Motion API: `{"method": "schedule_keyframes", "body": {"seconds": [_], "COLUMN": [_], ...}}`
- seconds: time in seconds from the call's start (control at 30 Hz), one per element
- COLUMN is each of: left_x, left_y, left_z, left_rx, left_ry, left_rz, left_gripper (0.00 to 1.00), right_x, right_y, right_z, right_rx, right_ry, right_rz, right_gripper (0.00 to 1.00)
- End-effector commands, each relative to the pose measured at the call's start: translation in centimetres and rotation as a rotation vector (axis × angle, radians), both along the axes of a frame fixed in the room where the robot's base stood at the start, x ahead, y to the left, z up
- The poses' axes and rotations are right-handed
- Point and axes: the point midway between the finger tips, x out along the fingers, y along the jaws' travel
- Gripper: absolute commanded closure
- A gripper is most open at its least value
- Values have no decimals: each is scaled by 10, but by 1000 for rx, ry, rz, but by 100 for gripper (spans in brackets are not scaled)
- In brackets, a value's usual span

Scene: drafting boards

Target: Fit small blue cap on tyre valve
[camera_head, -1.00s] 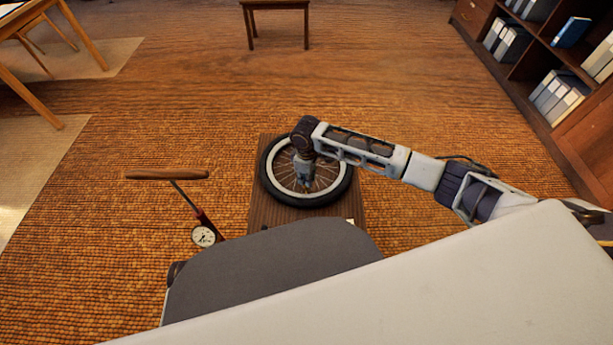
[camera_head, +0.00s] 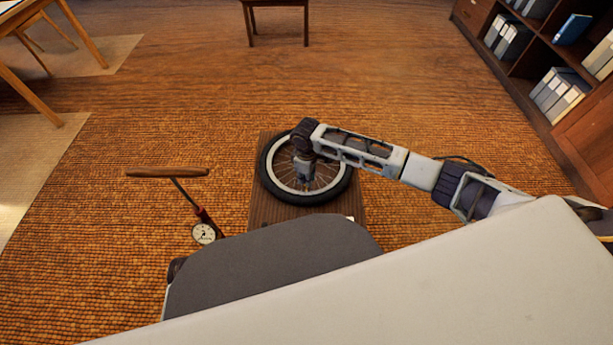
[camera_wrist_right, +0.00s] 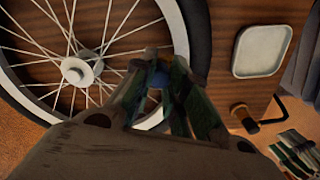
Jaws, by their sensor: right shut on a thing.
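My right gripper (camera_head: 304,180) points down over the near inner part of the spoked bicycle wheel (camera_head: 340,186), which lies flat. In the right wrist view, its fingers (camera_wrist_right: 163,72) are closed around a small blue cap (camera_wrist_right: 157,80), of which only a dark blue patch shows between them. The fingertips are close to the inner side of the pale rim (camera_wrist_right: 180,38). The wheel's metal hub (camera_wrist_right: 78,70) is to their left. I cannot make out the tyre valve; the fingers may hide it.
The wheel lies on a brown wooden stand (camera_head: 263,205). A white square dish (camera_wrist_right: 262,48) and a small brass-coloured piece (camera_wrist_right: 243,115) are right of the wheel in the wrist view. A pump with a wooden handle (camera_head: 167,172) and gauge (camera_head: 204,233) stands left.

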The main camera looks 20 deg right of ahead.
Motion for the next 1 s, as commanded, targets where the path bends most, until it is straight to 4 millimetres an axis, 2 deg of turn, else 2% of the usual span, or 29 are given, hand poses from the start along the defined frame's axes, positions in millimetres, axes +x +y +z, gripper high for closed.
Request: {"method": "schedule_keyframes", "body": {"seconds": [0.2, 0.23, 0.4, 0.77, 1.0], "left_x": [0, 0, 0, 0, 0], "left_y": [0, 0, 0, -1, -1], "left_z": [1, 1, 1, 1, 1], "left_rx": [0, 0, 0, -3, -1], "left_ry": [-1, -1, -1, 0, 0], "left_rz": [0, 0, 0, -1, 0], "left_gripper": [57, 57, 57, 57, 57], "right_x": [0, 0, 0, 0, 0], "right_y": [0, 0, 0, 0, 0], "right_z": [-3, -3, -3, -2, 10], "right_rx": [0, 0, 0, 0, 1], "right_ry": [0, 0, 0, 0, -1], "right_rz": [0, 0, 0, 0, 1], "right_gripper": [91, 82, 60, 59, 59]}}
